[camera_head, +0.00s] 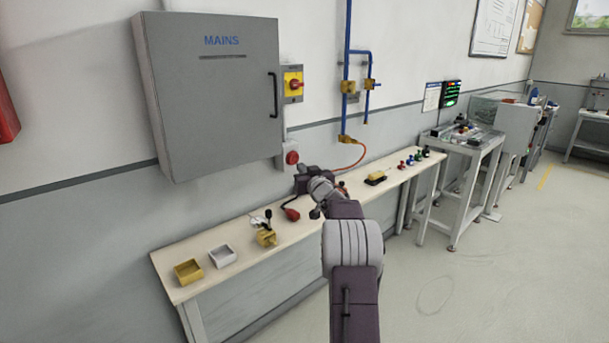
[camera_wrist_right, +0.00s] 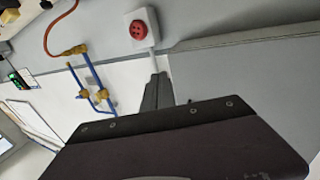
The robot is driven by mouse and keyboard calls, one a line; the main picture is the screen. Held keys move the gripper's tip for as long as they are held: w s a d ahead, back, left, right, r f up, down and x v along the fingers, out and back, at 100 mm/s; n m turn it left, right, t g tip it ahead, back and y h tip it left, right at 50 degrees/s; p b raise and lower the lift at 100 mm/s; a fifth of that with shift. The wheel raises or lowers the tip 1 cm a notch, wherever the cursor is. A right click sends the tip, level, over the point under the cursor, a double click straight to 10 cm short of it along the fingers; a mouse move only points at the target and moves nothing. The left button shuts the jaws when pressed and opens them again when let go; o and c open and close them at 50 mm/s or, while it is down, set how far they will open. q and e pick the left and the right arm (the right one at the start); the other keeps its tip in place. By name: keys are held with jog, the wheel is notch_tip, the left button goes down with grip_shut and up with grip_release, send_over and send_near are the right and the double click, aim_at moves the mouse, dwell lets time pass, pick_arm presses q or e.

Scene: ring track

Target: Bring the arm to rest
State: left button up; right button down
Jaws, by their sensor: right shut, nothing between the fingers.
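My right arm reaches forward over the workbench in the head view. Its gripper (camera_head: 301,172) is near the wall, just below the red round socket (camera_head: 292,157); I cannot tell the exact gap. In the right wrist view the gripper's fingers (camera_wrist_right: 158,80) are together and hold nothing. They point toward the white box with the red socket (camera_wrist_right: 138,29). My left gripper is not in view.
The bench (camera_head: 166,263) holds a yellow bin (camera_head: 188,271), a white bin (camera_head: 222,256) and a yellow block with a lever (camera_head: 266,238). A grey MAINS cabinet (camera_head: 215,100) and blue pipes (camera_head: 348,50) are on the wall. Open floor (camera_head: 480,270) lies right.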

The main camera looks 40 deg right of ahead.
jog(key=shift+s+f, duration=0.15)
jog(key=shift+s, duration=0.15)
